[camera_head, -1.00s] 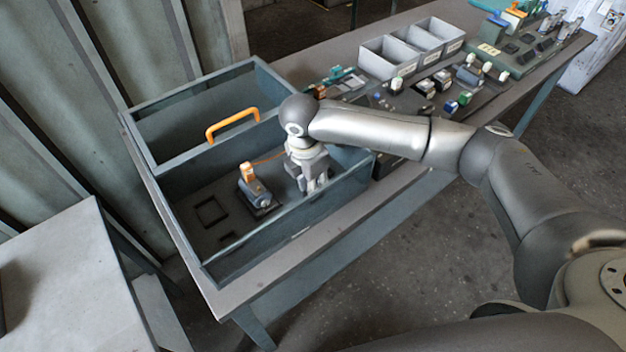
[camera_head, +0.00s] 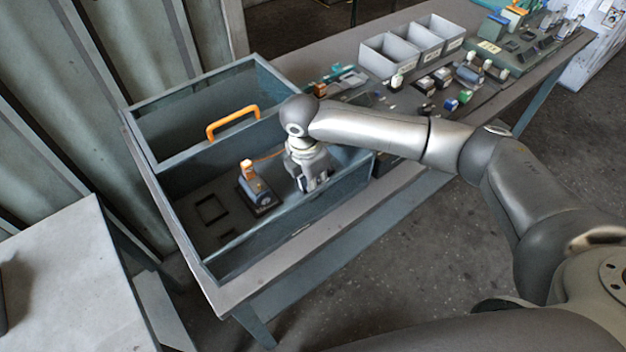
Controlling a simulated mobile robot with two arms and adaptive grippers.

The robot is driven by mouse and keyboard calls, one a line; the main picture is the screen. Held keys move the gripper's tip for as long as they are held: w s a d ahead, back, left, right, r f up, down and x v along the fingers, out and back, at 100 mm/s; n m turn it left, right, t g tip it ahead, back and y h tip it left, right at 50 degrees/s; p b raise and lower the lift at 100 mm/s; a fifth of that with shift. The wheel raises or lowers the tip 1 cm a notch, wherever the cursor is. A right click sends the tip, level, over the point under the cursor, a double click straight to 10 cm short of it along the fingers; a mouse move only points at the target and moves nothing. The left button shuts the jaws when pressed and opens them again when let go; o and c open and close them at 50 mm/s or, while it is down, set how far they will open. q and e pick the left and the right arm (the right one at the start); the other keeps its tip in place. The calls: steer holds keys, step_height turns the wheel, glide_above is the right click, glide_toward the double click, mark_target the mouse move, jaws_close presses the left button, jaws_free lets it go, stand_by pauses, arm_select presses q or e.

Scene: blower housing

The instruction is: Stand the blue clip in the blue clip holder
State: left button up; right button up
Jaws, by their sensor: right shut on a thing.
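My right gripper (camera_head: 314,184) points down inside the right part of the open grey-blue blower housing (camera_head: 325,205), close to its front wall. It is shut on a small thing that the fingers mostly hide. I cannot make out the blue clip's shape there. The blue clip holder cannot be told apart for sure; it may be hidden under the gripper. Left of the gripper, a blue-grey motor-like part (camera_head: 258,191) with an orange top stands on a dark base on the housing floor. A thin orange wire runs from it toward the gripper. My left gripper is not in view.
A dark square outline (camera_head: 211,209) lies on the free left floor. White bins (camera_head: 412,45) and several small parts are on the bench to the right. The housing walls surround the gripper closely.

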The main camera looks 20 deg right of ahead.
steer(key=shift+f, duration=0.25)
steer(key=o, duration=0.8)
steer(key=shift+o, duration=0.2)
step_height(320, 180, up, 12)
steer(key=a, duration=0.1)
steer(key=shift+s+a, duration=0.2)
steer(key=shift+s, duration=0.05)
